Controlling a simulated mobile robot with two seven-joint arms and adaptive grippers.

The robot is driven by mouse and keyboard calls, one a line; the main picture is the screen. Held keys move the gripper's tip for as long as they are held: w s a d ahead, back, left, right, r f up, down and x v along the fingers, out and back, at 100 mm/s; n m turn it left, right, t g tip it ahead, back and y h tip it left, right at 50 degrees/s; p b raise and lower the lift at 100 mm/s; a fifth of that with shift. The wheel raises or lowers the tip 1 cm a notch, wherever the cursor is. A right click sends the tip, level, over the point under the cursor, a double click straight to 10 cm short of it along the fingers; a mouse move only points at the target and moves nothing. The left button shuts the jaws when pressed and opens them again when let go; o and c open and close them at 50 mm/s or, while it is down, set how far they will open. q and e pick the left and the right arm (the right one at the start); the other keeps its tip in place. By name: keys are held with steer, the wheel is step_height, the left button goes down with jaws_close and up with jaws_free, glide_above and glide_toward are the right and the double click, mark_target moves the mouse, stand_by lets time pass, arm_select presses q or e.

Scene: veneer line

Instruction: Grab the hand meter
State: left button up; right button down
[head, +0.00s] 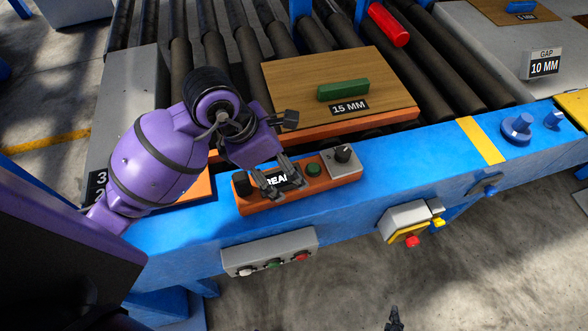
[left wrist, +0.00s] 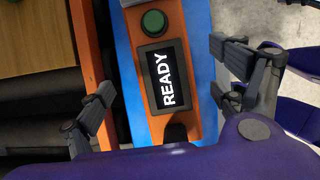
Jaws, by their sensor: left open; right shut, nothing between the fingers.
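The hand meter (head: 325,184) is a long orange device lying on the blue rail, with a READY screen, a green button, a black knob at its left end and a grey dial panel at its right end. My left gripper (head: 278,180) is open over its screen and partly hides the lettering. In the left wrist view the meter (left wrist: 167,80) runs between the two spread fingers of my left gripper (left wrist: 165,88), with a gap on each side. My right gripper (head: 394,318) is shut and empty, low over the floor, far from the meter.
A wooden board (head: 285,85) with a green block (head: 343,90) and a 15 MM label lies behind the meter on dark rollers. A grey button box (head: 270,252) is on the rail's front. A red cylinder (head: 388,25) lies at the back. Blue knobs (head: 517,127) stand at right.

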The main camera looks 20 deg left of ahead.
arm_select(q)
steer(key=shift+d+f, duration=0.45)
steer(key=shift+f, duration=0.4)
steer(key=x, duration=0.3)
steer(key=shift+w+d+f, duration=0.15)
steer(key=shift+w+f, duration=0.05)
steer(key=shift+f, duration=0.35)
steer(key=c, duration=0.4)
steer(key=shift+w, duration=0.1)
steer(key=c, duration=1.1)
steer(key=shift+c, duration=0.4)
arm_select(e)
steer(key=shift+s+d, duration=0.25)
steer(key=shift+s, duration=0.05)
